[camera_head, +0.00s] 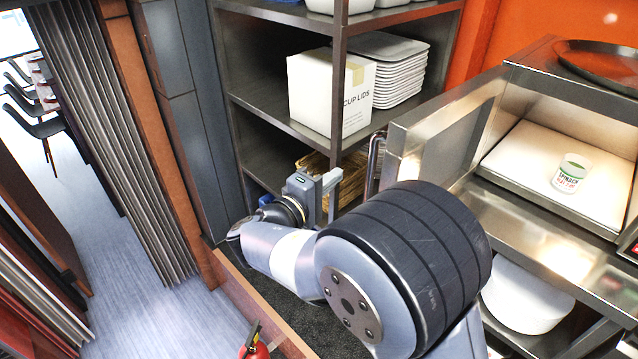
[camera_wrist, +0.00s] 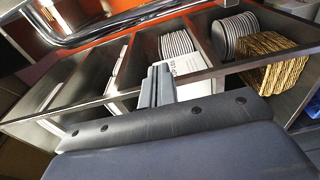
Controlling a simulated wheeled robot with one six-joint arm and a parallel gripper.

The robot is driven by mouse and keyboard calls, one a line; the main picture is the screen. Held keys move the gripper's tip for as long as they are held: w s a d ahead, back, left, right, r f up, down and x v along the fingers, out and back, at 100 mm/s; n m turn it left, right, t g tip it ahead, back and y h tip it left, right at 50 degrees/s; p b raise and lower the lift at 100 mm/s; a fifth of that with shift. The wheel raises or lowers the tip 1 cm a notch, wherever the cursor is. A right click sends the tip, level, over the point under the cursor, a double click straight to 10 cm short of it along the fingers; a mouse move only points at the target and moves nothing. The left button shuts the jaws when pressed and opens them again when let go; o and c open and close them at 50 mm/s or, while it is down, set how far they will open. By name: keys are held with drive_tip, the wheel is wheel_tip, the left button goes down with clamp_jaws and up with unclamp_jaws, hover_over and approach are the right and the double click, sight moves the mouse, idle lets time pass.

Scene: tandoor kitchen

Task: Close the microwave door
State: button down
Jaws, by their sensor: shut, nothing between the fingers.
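The microwave (camera_head: 540,150) stands on the right in the head view, a steel box with a lit, pale interior. Its door (camera_head: 440,135) stands wide open, swung out toward the left. The door's bar handle (camera_head: 375,165) is on the door's outer side, near its free edge. My gripper (camera_head: 334,180) is shut and empty, a little left of the handle on the outer side of the door. In the wrist view my gripper's fingers (camera_wrist: 157,88) are together, and a chrome bar (camera_wrist: 125,22), apparently the handle, crosses the top. I cannot tell whether they touch.
A labelled can (camera_head: 571,174) stands inside the microwave. A dark round tray (camera_head: 600,65) lies on top. Behind my gripper, a shelf rack (camera_head: 290,118) holds a white box (camera_head: 318,92), stacked trays (camera_head: 385,75) and a wicker basket (camera_wrist: 268,62). A fire extinguisher (camera_head: 254,345) stands at the bottom.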

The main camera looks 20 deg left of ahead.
drive_tip(key=d, duration=0.1)
drive_tip(key=w+d+p, duration=0.1)
drive_tip(key=d, duration=0.2)
drive_tip(key=shift+w+d+p, duration=0.25)
drive_tip(key=shift+w+p, duration=0.1)
idle(0.3)
